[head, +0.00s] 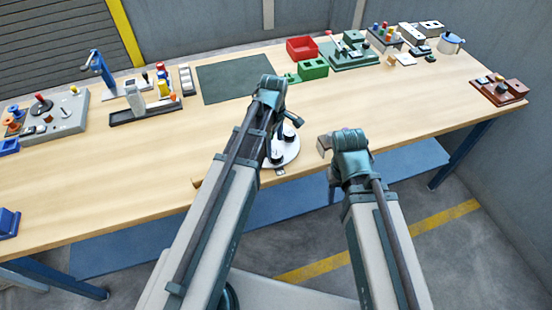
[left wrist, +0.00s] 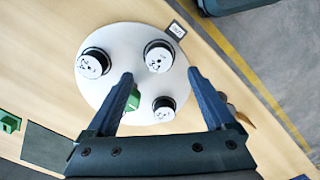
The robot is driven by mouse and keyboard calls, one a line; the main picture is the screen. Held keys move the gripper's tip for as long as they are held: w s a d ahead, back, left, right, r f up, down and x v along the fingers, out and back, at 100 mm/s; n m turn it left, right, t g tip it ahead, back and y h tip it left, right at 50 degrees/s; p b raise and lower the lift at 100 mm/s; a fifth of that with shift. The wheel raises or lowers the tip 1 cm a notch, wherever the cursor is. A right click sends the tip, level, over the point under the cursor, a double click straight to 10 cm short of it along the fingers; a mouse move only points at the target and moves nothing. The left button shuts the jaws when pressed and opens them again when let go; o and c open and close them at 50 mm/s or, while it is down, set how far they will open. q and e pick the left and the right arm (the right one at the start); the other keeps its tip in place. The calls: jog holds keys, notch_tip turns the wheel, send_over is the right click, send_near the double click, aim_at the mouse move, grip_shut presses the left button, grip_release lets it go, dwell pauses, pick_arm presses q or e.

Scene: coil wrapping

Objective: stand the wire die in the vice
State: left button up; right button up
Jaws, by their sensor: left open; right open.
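I cannot make out the wire die or the vice for sure. A white round plate (head: 291,155) lies near the table's front edge, partly hidden by my left arm. In the left wrist view the plate (left wrist: 115,45) carries three black round pieces with white tops, one of them (left wrist: 158,56) ahead of the fingers. A small green piece (left wrist: 134,100) shows beside the left finger; I cannot tell if they touch. My left gripper (left wrist: 160,74) is open above the plate, with nothing visibly held. My right gripper (head: 326,146) is open and apart, at the table's front edge.
A dark green mat (head: 225,82) lies behind the plate. Green blocks (head: 313,69), a red bin (head: 302,49) and a green fixture (head: 350,55) stand at the back. A grey panel (head: 50,117) is at the left, a brown board (head: 498,91) at the right.

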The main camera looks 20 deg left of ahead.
aim_at(276, 154)
pick_arm(q)
jog(key=shift+d+f+b, duration=0.15)
jog(key=shift+f+b, duration=1.15)
jog(key=shift+f, duration=0.05)
jog(key=shift+d+f+b, duration=0.15)
jog(key=shift+f+b, duration=1.15)
jog(key=shift+r, duration=0.1)
grip_shut()
